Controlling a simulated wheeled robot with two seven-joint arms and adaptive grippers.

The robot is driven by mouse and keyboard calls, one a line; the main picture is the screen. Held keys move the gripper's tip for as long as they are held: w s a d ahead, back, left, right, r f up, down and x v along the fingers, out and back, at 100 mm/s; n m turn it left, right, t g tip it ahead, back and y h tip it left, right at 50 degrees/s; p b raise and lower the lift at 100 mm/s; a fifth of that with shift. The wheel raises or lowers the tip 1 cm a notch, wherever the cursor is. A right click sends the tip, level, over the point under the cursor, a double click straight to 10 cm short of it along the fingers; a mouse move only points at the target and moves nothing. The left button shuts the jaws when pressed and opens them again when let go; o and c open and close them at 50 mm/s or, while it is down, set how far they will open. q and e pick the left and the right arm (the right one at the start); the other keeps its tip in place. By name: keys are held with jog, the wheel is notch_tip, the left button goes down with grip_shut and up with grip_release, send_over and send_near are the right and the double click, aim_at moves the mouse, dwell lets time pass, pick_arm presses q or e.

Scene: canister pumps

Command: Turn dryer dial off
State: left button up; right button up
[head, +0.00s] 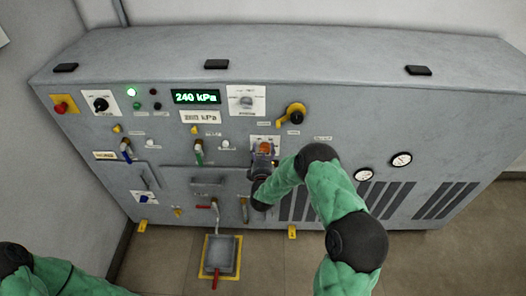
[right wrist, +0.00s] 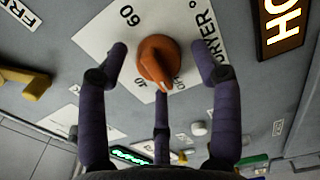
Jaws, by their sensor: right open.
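The dryer dial (right wrist: 157,62) is an orange-brown knob on a white plate (right wrist: 104,40) marked 60, OFF and DRYER. A pale mark on the knob's lower end is close to the OFF print in the right wrist view; I cannot tell if it lines up exactly. The dial also shows in the head view (head: 265,147), on the front of the grey cabinet. My right gripper (right wrist: 161,70) is open, with its dark fingers spread around the dial. Finger contact is not clear. In the head view the right gripper (head: 262,163) is just below the dial. My left gripper is out of view.
The grey cabinet (head: 330,125) holds a yellow handle with a black knob (head: 293,114) up and right of the dial, a 240 kPa display (head: 196,97), a red button (head: 62,104) and small valves.

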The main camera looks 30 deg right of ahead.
jog(key=v, duration=1.2)
jog(key=shift+w, duration=0.1)
